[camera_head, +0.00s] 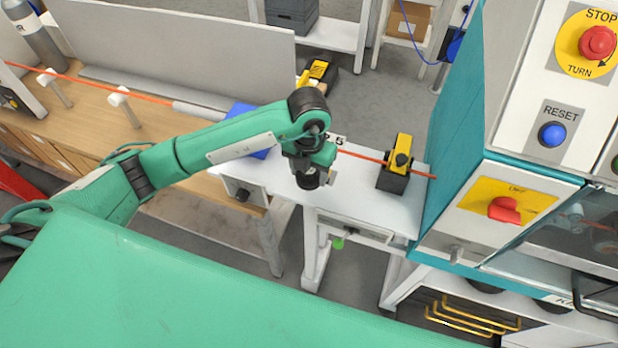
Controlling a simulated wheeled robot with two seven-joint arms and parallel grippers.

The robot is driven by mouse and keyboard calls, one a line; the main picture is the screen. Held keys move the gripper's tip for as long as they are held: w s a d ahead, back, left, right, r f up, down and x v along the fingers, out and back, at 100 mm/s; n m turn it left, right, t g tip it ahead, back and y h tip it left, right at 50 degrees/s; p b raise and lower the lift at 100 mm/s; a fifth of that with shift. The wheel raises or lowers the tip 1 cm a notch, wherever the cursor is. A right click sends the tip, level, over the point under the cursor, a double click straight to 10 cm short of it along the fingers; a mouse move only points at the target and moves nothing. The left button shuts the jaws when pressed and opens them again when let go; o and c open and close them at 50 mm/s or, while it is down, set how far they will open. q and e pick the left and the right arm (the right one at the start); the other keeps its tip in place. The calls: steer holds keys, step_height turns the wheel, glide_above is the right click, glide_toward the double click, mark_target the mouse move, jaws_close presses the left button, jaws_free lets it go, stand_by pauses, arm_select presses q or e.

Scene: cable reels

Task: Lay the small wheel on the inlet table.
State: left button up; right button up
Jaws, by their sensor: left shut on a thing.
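My left gripper (313,181) points down over the white inlet table (352,203), near its front edge. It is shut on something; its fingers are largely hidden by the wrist. A dark round piece shows at its lower end, and I take it to be the small wheel, though its outline merges with the gripper. I cannot tell whether it touches the table top. My right gripper is not in view.
An orange cable (363,156) crosses the table to a black-and-yellow clamp block (397,165). A blue object (243,116) lies behind my left forearm. A machine cabinet (445,150) with stop and reset buttons borders the table's right. The table's front middle looks bare.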

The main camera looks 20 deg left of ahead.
mark_target(309, 183)
arm_select(q)
step_height(309, 183, down, 4)
steer(key=shift+f+p, duration=0.1)
steer(key=shift+p, duration=0.5)
steer(key=shift+f, duration=0.45)
steer(key=shift+f, duration=0.15)
steer(key=o, duration=1)
